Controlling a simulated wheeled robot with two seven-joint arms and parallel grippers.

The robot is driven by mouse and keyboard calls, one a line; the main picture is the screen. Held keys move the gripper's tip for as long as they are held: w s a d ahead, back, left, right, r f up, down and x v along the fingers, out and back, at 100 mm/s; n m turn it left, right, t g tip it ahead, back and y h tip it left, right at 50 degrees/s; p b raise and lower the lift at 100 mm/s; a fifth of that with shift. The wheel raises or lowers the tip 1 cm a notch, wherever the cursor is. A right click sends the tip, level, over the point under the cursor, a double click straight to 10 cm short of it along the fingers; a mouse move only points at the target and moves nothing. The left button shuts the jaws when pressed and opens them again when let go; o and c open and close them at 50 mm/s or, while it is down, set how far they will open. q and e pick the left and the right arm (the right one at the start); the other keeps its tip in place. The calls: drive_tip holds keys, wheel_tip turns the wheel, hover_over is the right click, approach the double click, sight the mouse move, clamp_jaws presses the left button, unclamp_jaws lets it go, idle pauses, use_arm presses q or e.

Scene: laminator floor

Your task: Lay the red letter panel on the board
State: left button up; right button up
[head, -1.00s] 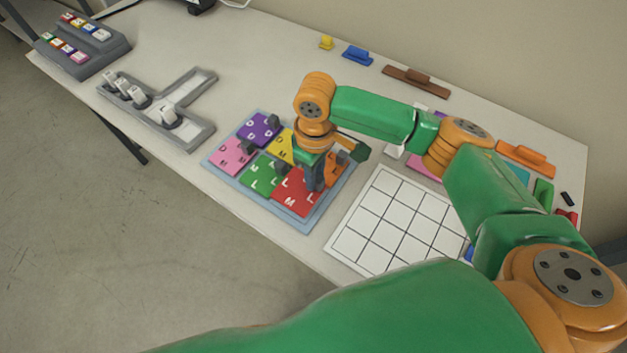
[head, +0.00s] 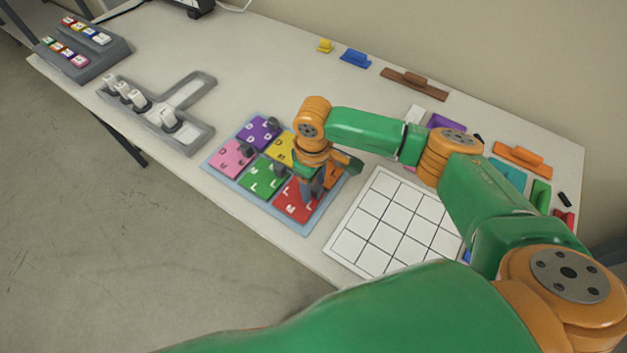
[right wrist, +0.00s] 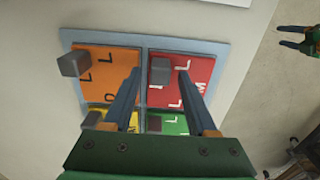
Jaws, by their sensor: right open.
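The red letter panel (head: 291,207) lies in the front right corner of the light blue board (head: 307,226), beside the green panel (head: 262,177) and the orange panel (head: 334,176). In the right wrist view, the red panel (right wrist: 196,72) looks flat, with a grey knob (right wrist: 160,71) standing on it. My right gripper (head: 311,190) is over the red panel. It is open, with its fingers (right wrist: 158,72) on either side of the knob and a gap showing. The gripper partly hides the red and orange panels in the head view.
A white gridded board (head: 394,222) lies right of the blue board. Purple (head: 259,131), pink (head: 231,157) and yellow (head: 281,147) panels share the blue board. A grey T-shaped tray (head: 190,137) stands to the left. Coloured handled blocks line the back edge.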

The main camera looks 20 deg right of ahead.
wheel_tip(320, 180, up, 12)
drive_tip(key=shift+r+b, duration=0.15)
drive_tip(key=shift+b, duration=0.15)
